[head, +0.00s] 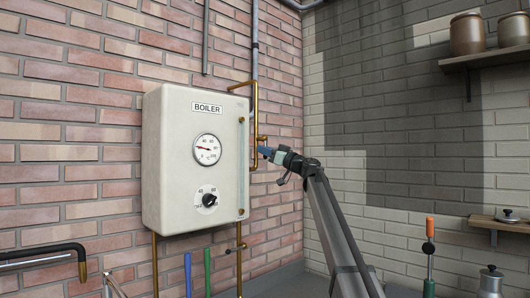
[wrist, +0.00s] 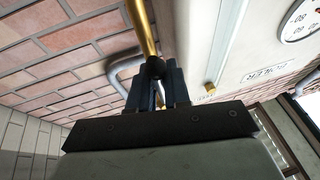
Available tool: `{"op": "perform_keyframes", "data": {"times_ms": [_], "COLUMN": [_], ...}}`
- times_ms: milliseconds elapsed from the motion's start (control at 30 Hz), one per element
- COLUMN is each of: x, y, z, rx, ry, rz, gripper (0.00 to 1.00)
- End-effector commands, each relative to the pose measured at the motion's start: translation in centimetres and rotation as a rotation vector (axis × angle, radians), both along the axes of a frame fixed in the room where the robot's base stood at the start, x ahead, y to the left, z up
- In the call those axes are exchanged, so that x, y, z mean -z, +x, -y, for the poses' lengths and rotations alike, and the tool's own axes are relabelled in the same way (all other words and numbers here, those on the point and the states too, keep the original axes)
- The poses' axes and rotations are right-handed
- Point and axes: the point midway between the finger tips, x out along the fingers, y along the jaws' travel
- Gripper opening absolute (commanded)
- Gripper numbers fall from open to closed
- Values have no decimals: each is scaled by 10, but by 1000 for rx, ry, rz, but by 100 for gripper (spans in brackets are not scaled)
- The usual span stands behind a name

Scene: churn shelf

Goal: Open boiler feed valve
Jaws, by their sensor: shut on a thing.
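The white boiler (head: 170,150) hangs on the brick wall, with a round gauge (head: 207,149) and a black dial (head: 209,200) on its front. A brass pipe (head: 255,105) runs down its right side to a fitting beside the boiler. My gripper (head: 262,151) reaches this fitting from the right. In the wrist view its dark fingers (wrist: 157,88) are shut around a small dark part, the valve handle (wrist: 156,68), at the end of the brass pipe (wrist: 142,27). The fingers hide most of the handle, so I cannot tell its angle.
A second small brass valve (head: 238,248) sits on the lower pipe under the boiler. Blue and green handles (head: 207,270) stand below it. A shelf with jars (head: 467,35) is at upper right. An orange-handled tool (head: 430,228) and a metal pot (head: 490,282) are at lower right.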

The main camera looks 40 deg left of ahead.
Motion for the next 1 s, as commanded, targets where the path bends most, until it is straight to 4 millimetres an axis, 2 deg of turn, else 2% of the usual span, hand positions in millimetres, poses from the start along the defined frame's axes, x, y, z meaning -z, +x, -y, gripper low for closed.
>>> {"op": "perform_keyframes", "data": {"times_ms": [200, 233, 433, 767, 1000], "x": [3, 3, 2, 3, 14], "y": [-1, -1, -1, 0, 5], "z": [2, 2, 1, 5, 36], "rx": [-1, -1, -1, 0, 2], "ry": [-3, -4, -2, -2, -2], "rz": [5, 6, 3, 1, 2], "gripper": [0, 19, 38, 38, 38]}}
